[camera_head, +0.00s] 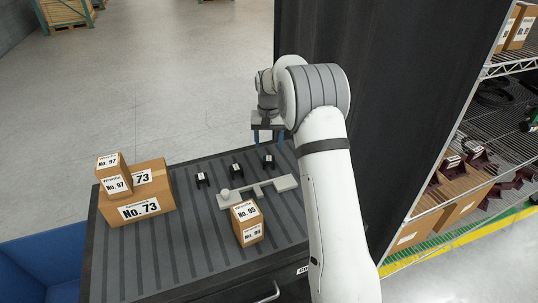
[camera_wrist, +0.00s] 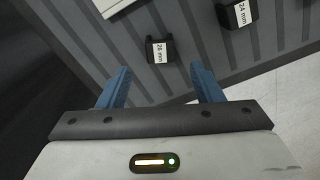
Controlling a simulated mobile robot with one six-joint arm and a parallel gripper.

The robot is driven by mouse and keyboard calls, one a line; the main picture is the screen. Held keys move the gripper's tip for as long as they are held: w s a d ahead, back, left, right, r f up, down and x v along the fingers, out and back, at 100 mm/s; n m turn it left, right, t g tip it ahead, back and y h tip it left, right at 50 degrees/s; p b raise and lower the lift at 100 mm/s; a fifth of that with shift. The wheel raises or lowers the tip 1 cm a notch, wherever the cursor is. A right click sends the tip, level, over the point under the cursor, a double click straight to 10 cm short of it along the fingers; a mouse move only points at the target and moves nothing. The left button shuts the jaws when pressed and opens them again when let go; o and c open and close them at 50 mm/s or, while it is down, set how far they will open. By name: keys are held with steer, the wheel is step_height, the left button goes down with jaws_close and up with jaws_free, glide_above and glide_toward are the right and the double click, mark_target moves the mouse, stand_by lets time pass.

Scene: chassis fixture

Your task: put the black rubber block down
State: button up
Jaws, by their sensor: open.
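Three small black blocks with white labels stand in a row on the ribbed dark bench top: a left one (camera_head: 202,180), a middle one (camera_head: 236,171) and a right one (camera_head: 268,161). My gripper (camera_head: 268,138) is over the far edge of the bench, near the right block. In the wrist view its blue fingers (camera_wrist: 160,72) are spread apart with nothing between them. A black block labelled 26 mm (camera_wrist: 159,51) lies just beyond the fingertips, roughly centred. Another labelled 24 mm (camera_wrist: 237,16) is farther off to the right. Both appear to rest on the bench.
A grey fixture with a bar and ball (camera_head: 250,191) lies in front of the blocks. Cartons No. 73 (camera_head: 145,205), No. 97 (camera_head: 114,172) and No. 95 (camera_head: 246,222) stand on the bench (camera_head: 180,262). A dark panel (camera_head: 385,100) and wire shelving (camera_head: 480,150) rise at right.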

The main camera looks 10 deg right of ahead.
steer(key=s+r+n+t, duration=0.1)
steer(key=s+r+t, duration=0.1)
steer(key=s+r, duration=1.45)
steer(key=s+f, duration=0.2)
steer(key=s, duration=0.9)
steer(key=s+f+n+t, duration=0.1)
steer(key=s+f, duration=0.1)
steer(key=s, duration=1)
steer(key=shift+s+d+f, duration=0.15)
steer(key=shift+f, duration=0.2)
